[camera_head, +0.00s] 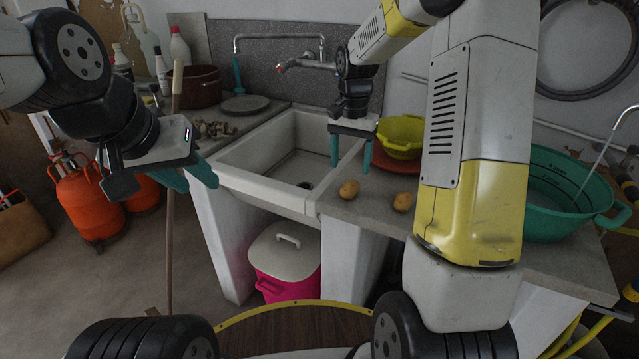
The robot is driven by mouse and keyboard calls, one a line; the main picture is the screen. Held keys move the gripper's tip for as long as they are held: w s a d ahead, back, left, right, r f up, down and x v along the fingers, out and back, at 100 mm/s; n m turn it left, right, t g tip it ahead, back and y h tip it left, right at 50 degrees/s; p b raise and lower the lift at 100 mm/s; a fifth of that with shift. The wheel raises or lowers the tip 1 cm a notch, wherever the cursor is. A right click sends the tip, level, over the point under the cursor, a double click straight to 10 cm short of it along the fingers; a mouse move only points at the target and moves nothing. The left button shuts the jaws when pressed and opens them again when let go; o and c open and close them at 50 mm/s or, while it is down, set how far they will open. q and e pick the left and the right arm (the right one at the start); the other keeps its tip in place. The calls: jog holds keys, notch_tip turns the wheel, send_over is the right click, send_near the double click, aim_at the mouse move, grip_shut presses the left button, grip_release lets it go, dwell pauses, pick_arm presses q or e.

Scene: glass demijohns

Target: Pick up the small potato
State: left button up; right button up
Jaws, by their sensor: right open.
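Two small brown potatoes lie on the grey counter right of the sink. One potato (349,190) is near the sink's corner, and the other potato (402,201) is further right, beside my yellow and white arm. They look close in size, so I cannot tell surely which is smaller. My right gripper (351,167) is open and empty, pointing down, with its teal fingertips just above and behind the left potato. My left gripper (200,184) is at the left, in front of the sink's left side and away from the potatoes. Its finger gap is unclear from this angle.
The white sink (228,172) is left of the potatoes. A green basin (549,229) is at the right. A pink bin with a white lid (287,254) stands below the counter.

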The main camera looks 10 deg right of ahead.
aim_at(350, 183)
notch_tip(350, 183, down, 8)
jog(key=shift+d+r, duration=0.1)
jog(key=shift+d, duration=0.05)
jog(key=c, duration=1.4)
jog(key=shift+r, duration=0.1)
jog(key=shift+c, duration=0.2)
